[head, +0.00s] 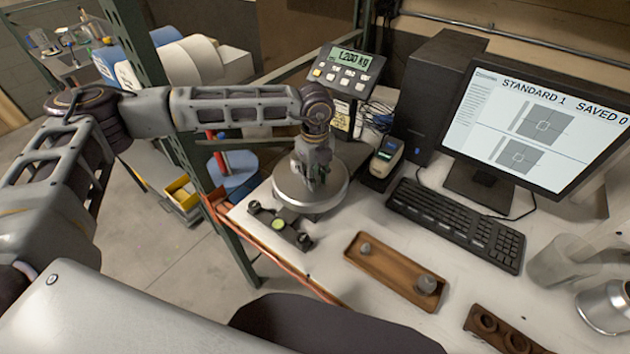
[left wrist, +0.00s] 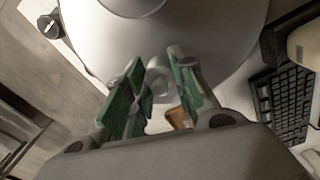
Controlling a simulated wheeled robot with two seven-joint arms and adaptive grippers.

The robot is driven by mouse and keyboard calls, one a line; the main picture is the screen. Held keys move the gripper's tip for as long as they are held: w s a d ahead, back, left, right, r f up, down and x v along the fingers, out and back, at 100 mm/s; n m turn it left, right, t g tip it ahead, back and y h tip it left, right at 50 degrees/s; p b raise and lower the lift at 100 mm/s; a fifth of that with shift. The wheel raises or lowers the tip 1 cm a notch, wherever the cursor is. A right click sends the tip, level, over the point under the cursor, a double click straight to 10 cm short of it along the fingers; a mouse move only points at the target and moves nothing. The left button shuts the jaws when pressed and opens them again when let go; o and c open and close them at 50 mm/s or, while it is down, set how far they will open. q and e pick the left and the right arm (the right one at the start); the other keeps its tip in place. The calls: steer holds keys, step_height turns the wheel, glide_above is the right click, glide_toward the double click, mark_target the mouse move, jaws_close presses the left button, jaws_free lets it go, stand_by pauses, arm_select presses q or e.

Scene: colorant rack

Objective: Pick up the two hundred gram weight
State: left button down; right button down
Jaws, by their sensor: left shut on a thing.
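My left gripper (head: 312,184) reaches down over the round metal pan (head: 283,190) of the scale. In the left wrist view my left gripper (left wrist: 158,66) has its green-padded fingers around a small grey weight (left wrist: 147,99), shut on it. The weight is partly hidden by the fingers, and no marking on it can be read. I cannot tell whether it still touches the pan. Two other grey weights, a small one (head: 366,248) and a larger one (head: 426,284), stand in a wooden tray (head: 390,276). My right gripper is not in view.
The scale display (head: 349,60) reads 1.200 kg. A small device (head: 384,158), a keyboard (head: 455,224) and a monitor (head: 545,125) stand right of the scale. A dark holder (head: 498,333), a clear beaker (head: 560,262) and a metal can (head: 606,306) are at the right. A green post (head: 215,210) stands left.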

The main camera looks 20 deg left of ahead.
arm_select(q)
steer(key=shift+r, duration=0.1)
